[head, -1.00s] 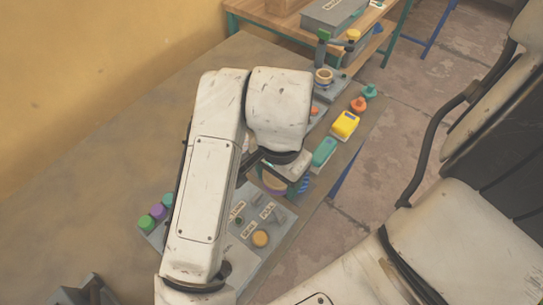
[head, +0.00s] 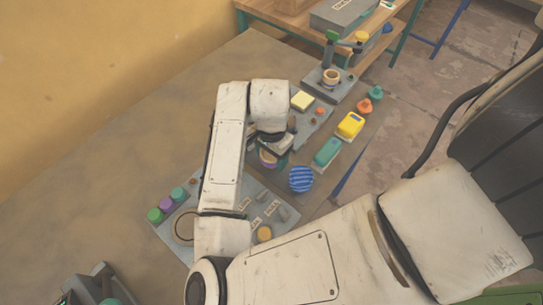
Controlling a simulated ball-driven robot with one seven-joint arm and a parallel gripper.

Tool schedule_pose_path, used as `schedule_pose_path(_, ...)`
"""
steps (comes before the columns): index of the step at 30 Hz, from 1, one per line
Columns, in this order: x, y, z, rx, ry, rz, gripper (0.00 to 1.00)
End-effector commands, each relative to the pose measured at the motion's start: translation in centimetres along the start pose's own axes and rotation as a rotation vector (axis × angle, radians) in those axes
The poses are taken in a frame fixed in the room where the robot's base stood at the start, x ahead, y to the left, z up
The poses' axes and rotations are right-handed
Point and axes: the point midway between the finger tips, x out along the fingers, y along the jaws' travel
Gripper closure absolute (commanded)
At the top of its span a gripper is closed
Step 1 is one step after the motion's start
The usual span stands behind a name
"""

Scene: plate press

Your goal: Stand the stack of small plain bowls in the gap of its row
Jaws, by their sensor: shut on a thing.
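My gripper (head: 276,148) points down over the right part of the table, mostly hidden under my own arm. It is shut on a small rounded thing (head: 268,159), tan and purple where it shows, which I take to be the stack of bowls. Most of it is hidden, and I cannot tell whether it touches the table. A row runs along the right table edge: a blue striped round thing (head: 301,179), a green box-like piece (head: 327,152), a yellow one (head: 350,125), an orange-red one (head: 364,106) and a teal one (head: 376,92). No gap is clearly visible.
A grey labelled panel (head: 262,193) has green, purple and teal round pieces (head: 166,203) at its left and an orange knob (head: 264,233). Behind stands a press (head: 331,75) with a tan ring. A pale yellow block (head: 302,100) lies before it.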

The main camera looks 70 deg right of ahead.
Motion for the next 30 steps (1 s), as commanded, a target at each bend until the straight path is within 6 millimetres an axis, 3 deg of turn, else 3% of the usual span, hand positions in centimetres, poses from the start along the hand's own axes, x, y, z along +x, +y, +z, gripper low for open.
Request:
schedule_pose_path(3, 1.22, 0.04, 0.02, -0.001, 0.000, 0.001, 0.70)
schedule_pose_path(14, 1.66, 0.03, 0.02, 0.000, 0.000, 0.000, 0.70)
schedule_pose_path(15, 1.60, 0.03, 0.03, 0.000, 0.000, 0.000, 0.35)
schedule_pose_path(23, 1.54, 0.03, 0.02, 0.000, 0.000, 0.000, 0.11)
schedule_pose_path(30, 1.42, 0.03, 0.02, 0.000, 0.000, 0.000, 0.11)
